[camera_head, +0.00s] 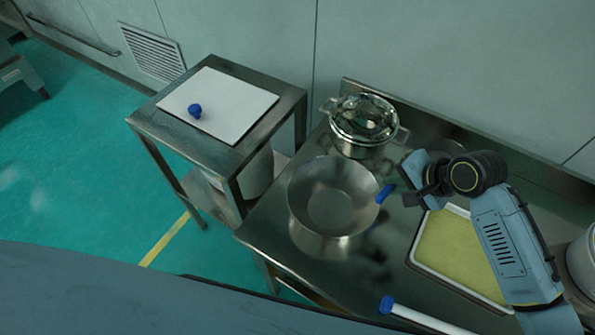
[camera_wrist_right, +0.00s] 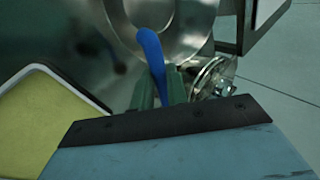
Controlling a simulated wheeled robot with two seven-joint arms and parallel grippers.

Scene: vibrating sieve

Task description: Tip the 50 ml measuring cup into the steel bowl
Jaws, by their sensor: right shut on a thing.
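The steel bowl (camera_head: 331,205) stands on the steel table, its open top facing up; its inside looks bare. It also shows at the top of the wrist view (camera_wrist_right: 198,38). My right gripper (camera_head: 408,196) is just right of the bowl's rim. Its green fingers (camera_wrist_right: 160,88) are shut on a blue measuring cup (camera_head: 386,192), which reaches toward the bowl. In the wrist view the cup (camera_wrist_right: 152,50) is a long blue shape overlapping the bowl. Its contents, size marking and exact tilt cannot be made out. My left gripper is out of view.
A tray of yellow material (camera_head: 455,250) lies right of the bowl, below my right arm. A lidded steel pot (camera_head: 364,122) stands behind the bowl. A white board (camera_head: 235,100) with a small blue item (camera_head: 195,110) lies on the side table. A blue-ended white rod (camera_head: 420,317) is in front.

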